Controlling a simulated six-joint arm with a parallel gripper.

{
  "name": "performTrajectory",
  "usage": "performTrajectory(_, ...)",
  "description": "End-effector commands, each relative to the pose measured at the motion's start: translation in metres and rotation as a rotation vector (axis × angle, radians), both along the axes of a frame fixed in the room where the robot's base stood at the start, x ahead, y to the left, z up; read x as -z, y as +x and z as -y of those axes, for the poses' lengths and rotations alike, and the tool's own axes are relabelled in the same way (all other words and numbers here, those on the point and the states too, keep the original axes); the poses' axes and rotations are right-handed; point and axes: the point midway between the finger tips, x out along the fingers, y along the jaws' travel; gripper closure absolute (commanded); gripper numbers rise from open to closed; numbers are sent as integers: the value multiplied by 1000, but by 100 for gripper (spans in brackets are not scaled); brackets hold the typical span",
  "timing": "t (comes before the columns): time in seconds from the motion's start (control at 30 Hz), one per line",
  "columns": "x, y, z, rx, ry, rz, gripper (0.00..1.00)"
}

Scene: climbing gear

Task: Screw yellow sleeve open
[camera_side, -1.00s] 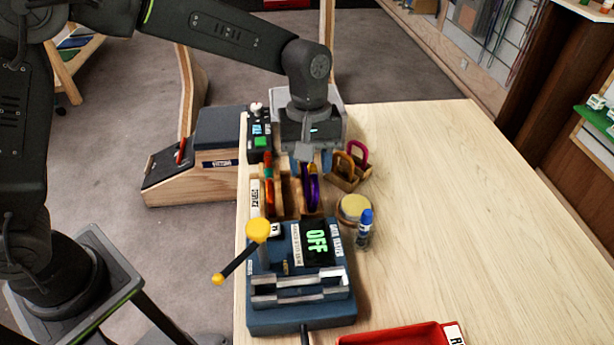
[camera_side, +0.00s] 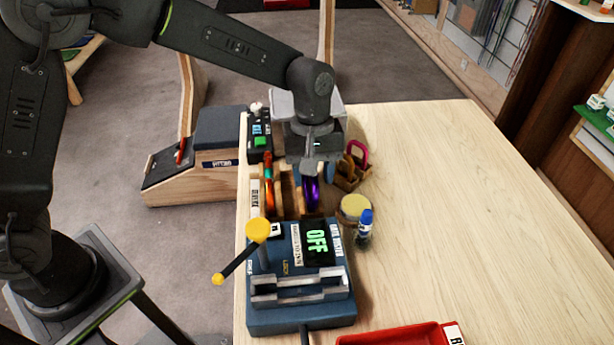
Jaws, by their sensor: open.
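My gripper (camera_side: 316,164) is open and hangs over the wooden rack at the back of the table. A purple ring-like piece (camera_side: 310,192) stands in the rack just below it, its top hidden by the gripper. I cannot tell whether they touch. An orange piece with a teal part (camera_side: 268,187) stands in the rack to the left. No yellow sleeve can be made out; it may be hidden behind the gripper or too small to see.
A yellow-topped tin (camera_side: 354,207), blue-capped bottle (camera_side: 364,228) and small wooden holder (camera_side: 346,183) stand right. A red tray (camera_side: 395,335) is nearest. The table's right side is clear.

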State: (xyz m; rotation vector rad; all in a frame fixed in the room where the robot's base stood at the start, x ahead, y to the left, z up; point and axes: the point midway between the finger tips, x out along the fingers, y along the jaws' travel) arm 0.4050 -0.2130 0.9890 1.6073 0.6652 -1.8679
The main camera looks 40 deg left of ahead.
Motion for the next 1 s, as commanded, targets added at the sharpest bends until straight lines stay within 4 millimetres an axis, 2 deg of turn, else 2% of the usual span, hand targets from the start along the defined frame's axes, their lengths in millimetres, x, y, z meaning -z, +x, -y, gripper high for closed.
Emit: performTrajectory(1.0, 0, 10, 10, 0, 0, 0, 53)
